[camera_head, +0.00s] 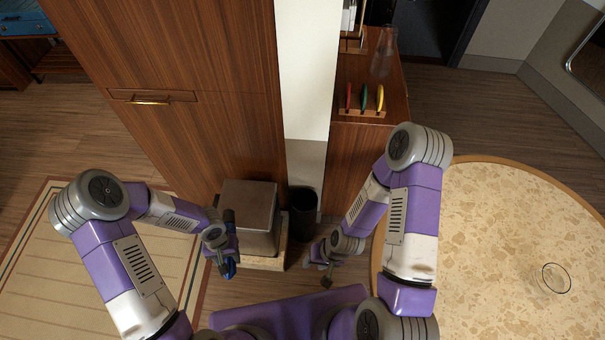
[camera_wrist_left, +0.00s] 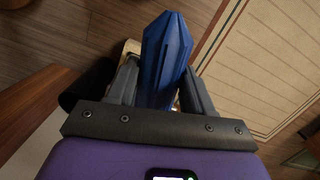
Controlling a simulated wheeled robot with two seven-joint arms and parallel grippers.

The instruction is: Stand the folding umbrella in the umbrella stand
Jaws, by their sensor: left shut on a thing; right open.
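The folding umbrella (camera_wrist_left: 168,55) is blue and shut between the fingers of my left gripper (camera_wrist_left: 158,92) in the left wrist view. In the head view a small blue part of the umbrella (camera_head: 230,268) shows at my left gripper (camera_head: 226,255), left of the brown box; the rest is hidden. The umbrella stand (camera_head: 302,215) looks like the dark open cylinder on the floor right of the box; a dark curved thing, likely this stand, also shows in the left wrist view (camera_wrist_left: 84,88). My right gripper (camera_head: 322,268) is open and empty, in front of the stand and slightly right.
A brown box (camera_head: 249,205) on a pale wooden base (camera_head: 265,262) stands between my left gripper and the stand. A tall wooden cabinet (camera_head: 180,90) rises behind. A round speckled table (camera_head: 500,240) with a clear glass (camera_head: 553,279) is at the right. A striped rug (camera_head: 60,285) lies left.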

